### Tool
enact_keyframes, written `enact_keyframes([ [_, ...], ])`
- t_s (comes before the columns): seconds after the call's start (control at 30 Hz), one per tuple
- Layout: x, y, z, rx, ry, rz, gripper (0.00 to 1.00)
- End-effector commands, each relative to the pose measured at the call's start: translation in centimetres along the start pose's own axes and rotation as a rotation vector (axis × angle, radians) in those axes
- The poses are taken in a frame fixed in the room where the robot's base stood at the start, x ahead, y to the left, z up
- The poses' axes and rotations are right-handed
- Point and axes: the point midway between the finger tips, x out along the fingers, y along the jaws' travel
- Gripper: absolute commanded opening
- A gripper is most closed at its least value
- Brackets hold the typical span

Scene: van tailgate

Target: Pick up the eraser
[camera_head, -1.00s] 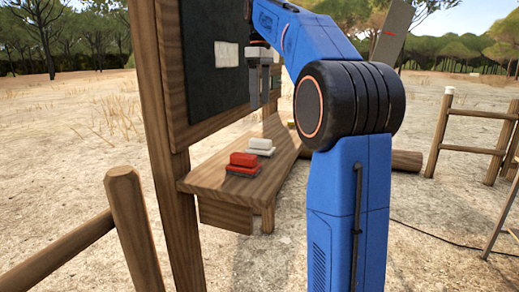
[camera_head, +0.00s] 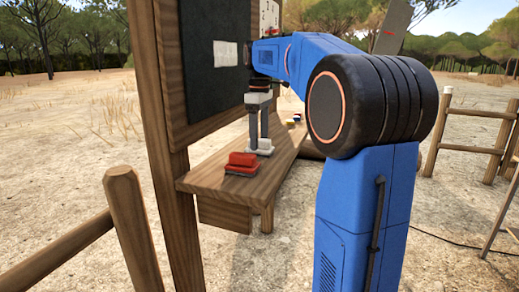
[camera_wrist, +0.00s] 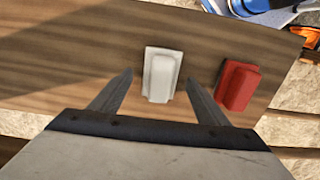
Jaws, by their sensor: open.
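Two eraser-like blocks lie on the wooden shelf (camera_head: 215,180) below the dark board. One is white (camera_head: 262,148) and one is red (camera_head: 242,162). In the wrist view the white eraser (camera_wrist: 161,74) lies ahead of and between the two finger lines, and the red eraser (camera_wrist: 237,86) lies just outside the right finger. My gripper (camera_head: 258,148) points down over the white eraser and partly hides it in the head view. My gripper also shows in the wrist view (camera_wrist: 158,95), with its fingers apart and nothing held between them.
Small coloured items (camera_head: 294,120) lie farther along the shelf. The dark board (camera_head: 215,62) with a pale sheet (camera_head: 225,53) rises beside my arm. Wooden posts (camera_head: 135,222) stand at the near left. Bare shelf lies left of the white eraser in the wrist view.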

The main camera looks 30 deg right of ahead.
Motion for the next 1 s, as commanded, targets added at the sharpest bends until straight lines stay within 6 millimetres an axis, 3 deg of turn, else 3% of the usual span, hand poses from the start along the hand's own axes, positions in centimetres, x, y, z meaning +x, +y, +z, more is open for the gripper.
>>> enact_keyframes([
  [0.2,2.3,-0.1,0.1,0.000,0.000,0.000,0.69],
  [0.47,2.6,-0.1,0.0,0.000,0.001,0.001,0.69],
  [0.5,2.6,-0.1,0.0,0.000,0.000,0.001,0.66],
  [0.67,2.5,-0.1,0.0,0.000,0.000,0.001,0.28],
  [0.7,2.5,-0.1,0.0,0.000,0.000,0.001,0.24],
  [1.0,2.3,-0.1,0.0,0.000,0.001,0.001,0.24],
])
